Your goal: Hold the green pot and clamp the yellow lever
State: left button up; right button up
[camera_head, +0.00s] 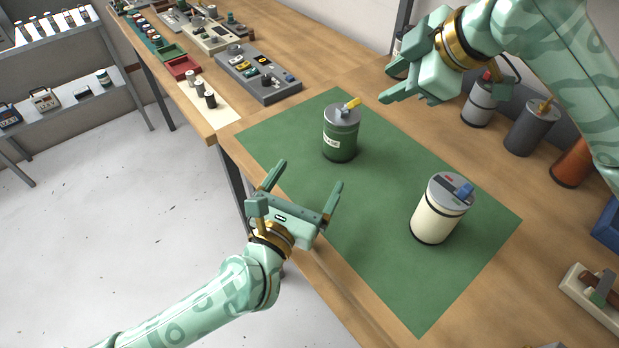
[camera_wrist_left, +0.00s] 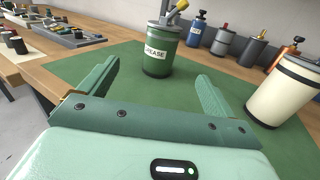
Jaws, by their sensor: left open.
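The green pot (camera_head: 341,138) stands upright on the green mat (camera_head: 378,238), with a grey lid and a "GREASE" label. The yellow lever (camera_head: 351,103) sits on top of its lid. In the left wrist view the pot (camera_wrist_left: 160,52) is beyond and between the open fingers, with the lever (camera_wrist_left: 177,11) at the top. My left gripper (camera_head: 306,190) is open and empty at the mat's front edge, apart from the pot.
A cream pot (camera_head: 436,215) with a blue lever stands on the mat to the right. Grey canisters (camera_head: 531,128) and an orange one (camera_head: 572,163) line the back right. A grey tray (camera_head: 257,77) lies left. The mat between the pots is clear.

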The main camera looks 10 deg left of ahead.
aim_at(341, 130)
pick_arm(q)
jog(key=shift+d+f, duration=0.15)
jog(key=shift+d, duration=0.05)
jog(key=x, duration=1.6)
jog(key=shift+f, duration=0.2)
jog(key=c, duration=1.3)
jog(key=shift+c, duration=0.2)
